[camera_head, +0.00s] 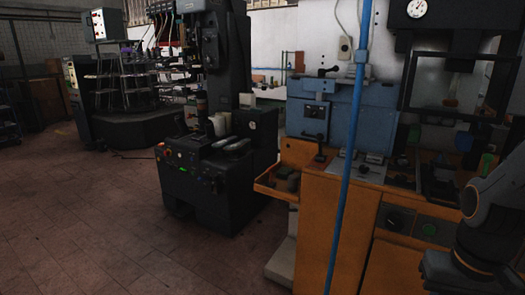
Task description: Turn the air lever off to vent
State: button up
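I cannot tell for sure which part is the air lever. A dark lever with a knob (320,147) stands on the orange bench, left of the blue pipe. Another dark handle (328,71) sits on top of the blue machine (307,117). A black press (215,175) with buttons on its front stands left of the bench. A round gauge (418,9) is at the top of the dark frame on the right. My dark arm shows at the lower right edge, in front of the orange bench. My gripper is not visible.
A vertical blue pipe (349,150) crosses in front of the orange bench (325,225). An open orange drawer or tray (269,189) juts out on the bench's left. Another dark machine (125,125) stands at the back left. The tiled floor (90,220) at left is clear.

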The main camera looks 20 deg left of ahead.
aim_at(319, 137)
jog(key=u, duration=0.55)
jog(key=k, duration=1.35)
jog(key=u, duration=0.65)
jog(key=i, duration=1.8)
jog(key=z, duration=0.6)
jog(key=i, duration=0.3)
jog(key=z, duration=0.4)
